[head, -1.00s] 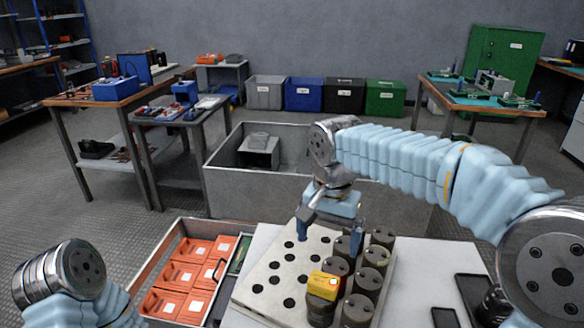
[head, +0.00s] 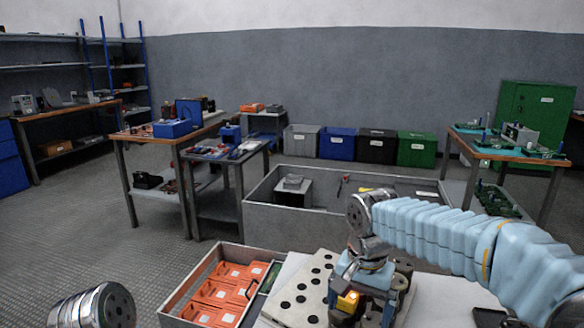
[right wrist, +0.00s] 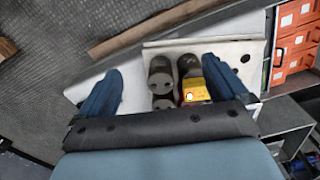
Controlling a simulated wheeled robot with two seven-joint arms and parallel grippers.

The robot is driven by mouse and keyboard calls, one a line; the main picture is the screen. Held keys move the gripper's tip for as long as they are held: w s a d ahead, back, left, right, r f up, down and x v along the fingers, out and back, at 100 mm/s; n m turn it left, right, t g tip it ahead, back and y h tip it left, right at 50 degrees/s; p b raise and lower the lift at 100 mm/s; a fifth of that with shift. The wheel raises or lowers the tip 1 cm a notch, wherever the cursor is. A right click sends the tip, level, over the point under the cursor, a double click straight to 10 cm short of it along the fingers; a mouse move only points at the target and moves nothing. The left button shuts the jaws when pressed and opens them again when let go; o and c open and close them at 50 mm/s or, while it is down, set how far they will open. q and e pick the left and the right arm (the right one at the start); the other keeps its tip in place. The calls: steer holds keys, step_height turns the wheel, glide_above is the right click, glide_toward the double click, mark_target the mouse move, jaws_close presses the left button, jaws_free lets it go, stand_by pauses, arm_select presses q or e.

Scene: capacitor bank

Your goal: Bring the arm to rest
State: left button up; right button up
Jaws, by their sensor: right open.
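My right gripper (head: 360,300) is open and empty, with blue fingers spread above the capacitor plate. A pale plate with dark holes (head: 297,298) lies on the bench. Dark grey capacitor cylinders (head: 403,268) stand at its right side, partly hidden by my right gripper. A yellow block (head: 347,301) sits on top of one cylinder; it shows in the right wrist view (right wrist: 196,92) near the right finger. Only a metal joint of my left arm shows; its gripper is out of frame.
A tray of orange boxes (head: 218,294) is left of the plate. A large grey bin (head: 300,221) stands behind the bench. Wooden tables (head: 180,137) are at the back left, and another (head: 506,154) at the right. The floor at left is clear.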

step_height(320, 180, down, 24)
steer(key=a+n+y, duration=0.2)
steer(key=n, duration=0.1)
steer(key=s+f+n+y, duration=0.1)
steer(key=s+f+y, duration=0.1)
steer(key=s+f, duration=1.3)
steer(key=shift+s+f+t, duration=0.3)
steer(key=shift+f, duration=0.65)
stand_by(4.2)
